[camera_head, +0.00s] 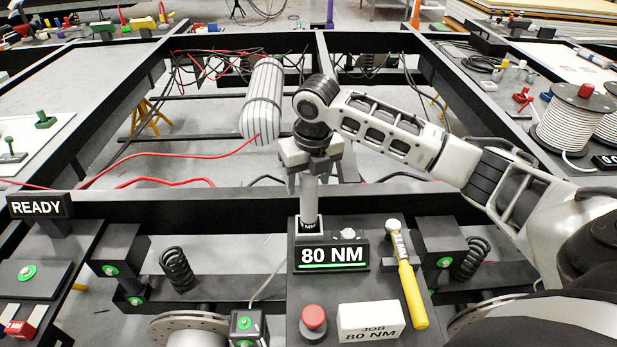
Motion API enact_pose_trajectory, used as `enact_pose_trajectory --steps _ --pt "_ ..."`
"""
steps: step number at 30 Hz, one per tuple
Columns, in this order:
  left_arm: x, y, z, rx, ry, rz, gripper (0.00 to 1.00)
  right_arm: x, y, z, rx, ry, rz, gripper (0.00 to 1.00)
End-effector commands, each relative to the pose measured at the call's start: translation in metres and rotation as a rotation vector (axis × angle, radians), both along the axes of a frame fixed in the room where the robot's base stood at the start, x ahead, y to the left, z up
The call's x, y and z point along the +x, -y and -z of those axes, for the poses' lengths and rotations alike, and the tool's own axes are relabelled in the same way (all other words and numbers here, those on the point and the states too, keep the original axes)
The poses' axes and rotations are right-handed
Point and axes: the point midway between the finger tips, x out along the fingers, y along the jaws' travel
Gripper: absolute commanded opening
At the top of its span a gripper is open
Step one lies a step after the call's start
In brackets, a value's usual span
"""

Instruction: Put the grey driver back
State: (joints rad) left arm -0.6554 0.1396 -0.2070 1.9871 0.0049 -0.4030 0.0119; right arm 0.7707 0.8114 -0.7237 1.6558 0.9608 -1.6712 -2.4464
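The grey driver (310,194) is a pale grey upright cylinder in the head view. Its lower end stands at a dark holder (309,224) behind the 80 NM display. My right gripper (312,172) points down over the driver's top, one finger on each side. The fingers look spread wider than the driver, so the gripper appears open around it. The driver's top is hidden by the gripper. My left gripper is out of view.
The 80 NM display (331,257) stands in front of the holder. A yellow-handled hammer (408,285), red button (314,319) and white JOB box (371,322) are on the same dark panel. A striped white roll (263,100) and red cables lie behind.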

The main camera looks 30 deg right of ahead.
Motion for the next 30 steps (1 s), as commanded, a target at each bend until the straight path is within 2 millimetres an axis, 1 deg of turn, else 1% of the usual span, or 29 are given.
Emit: enact_pose_trajectory --steps 7,11,14,24,30 --pt "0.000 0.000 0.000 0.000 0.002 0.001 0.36 -0.001 0.000 0.001 -0.001 -0.005 -0.001 0.59" --pt "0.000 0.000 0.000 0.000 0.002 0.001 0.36 -0.001 0.000 -0.009 -0.001 -0.001 0.000 0.59" --pt "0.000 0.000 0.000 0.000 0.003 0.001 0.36 -0.004 -0.001 -0.026 -0.002 0.002 -0.002 0.59" --pt "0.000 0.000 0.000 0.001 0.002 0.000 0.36 -0.016 -0.003 -0.108 0.000 0.005 -0.002 0.59" --pt "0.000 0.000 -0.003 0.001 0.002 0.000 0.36 -0.022 -0.003 -0.144 0.000 0.002 0.000 0.59"
